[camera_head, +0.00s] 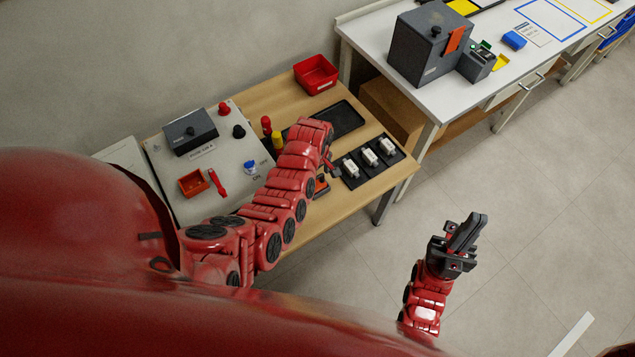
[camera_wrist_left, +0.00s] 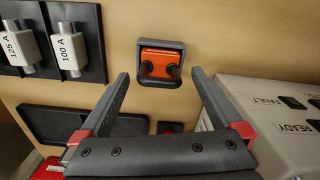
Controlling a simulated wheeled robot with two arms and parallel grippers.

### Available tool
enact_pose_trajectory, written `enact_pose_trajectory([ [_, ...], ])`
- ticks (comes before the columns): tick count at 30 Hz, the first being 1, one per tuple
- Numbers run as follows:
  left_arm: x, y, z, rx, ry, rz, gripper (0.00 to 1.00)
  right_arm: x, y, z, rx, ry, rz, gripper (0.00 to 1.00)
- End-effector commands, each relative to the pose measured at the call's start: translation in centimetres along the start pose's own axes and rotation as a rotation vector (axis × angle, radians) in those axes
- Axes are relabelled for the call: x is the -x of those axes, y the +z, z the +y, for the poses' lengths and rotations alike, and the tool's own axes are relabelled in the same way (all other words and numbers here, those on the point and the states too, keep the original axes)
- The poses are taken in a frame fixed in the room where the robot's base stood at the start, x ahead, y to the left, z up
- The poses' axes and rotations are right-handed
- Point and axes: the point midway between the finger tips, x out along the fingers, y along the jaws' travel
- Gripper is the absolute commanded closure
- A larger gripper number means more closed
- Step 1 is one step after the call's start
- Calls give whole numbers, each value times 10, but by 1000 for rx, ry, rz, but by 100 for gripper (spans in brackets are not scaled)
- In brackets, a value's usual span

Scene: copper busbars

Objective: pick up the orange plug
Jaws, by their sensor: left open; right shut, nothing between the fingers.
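The orange plug (camera_wrist_left: 160,63) shows in the left wrist view, seated in a dark grey square holder (camera_wrist_left: 144,42) on the wooden table. It has two round black parts on its face. In the head view a small orange and dark spot (camera_head: 321,184) beside my left gripper appears to be it, mostly hidden. My left gripper (camera_wrist_left: 160,76) is open and empty, its fingertips spread to either side of the plug and apart from it. It also shows in the head view (camera_head: 330,165), over the table. My right gripper (camera_head: 468,232) is shut and empty above the floor.
A black rack (camera_head: 372,161) with white fuses stands right of the left gripper. A black tray (camera_head: 337,120) and red bin (camera_head: 316,74) lie behind. A pale panel (camera_wrist_left: 270,110) with FAULT and READY labels is close on the wrist view's right.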

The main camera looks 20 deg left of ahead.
Motion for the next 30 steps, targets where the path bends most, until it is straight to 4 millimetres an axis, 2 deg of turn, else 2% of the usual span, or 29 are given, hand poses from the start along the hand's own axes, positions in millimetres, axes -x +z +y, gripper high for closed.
enact_pose_trajectory([
  [9,-19,0,0,0,0,-1,0,-4,-1,0,0,0,0,100],
  [17,-20,0,1,0,1,0,0,-4,-1,0,0,0,0,100],
  [30,-20,0,1,0,1,0,77,-4,-1,0,0,0,0,100],
])
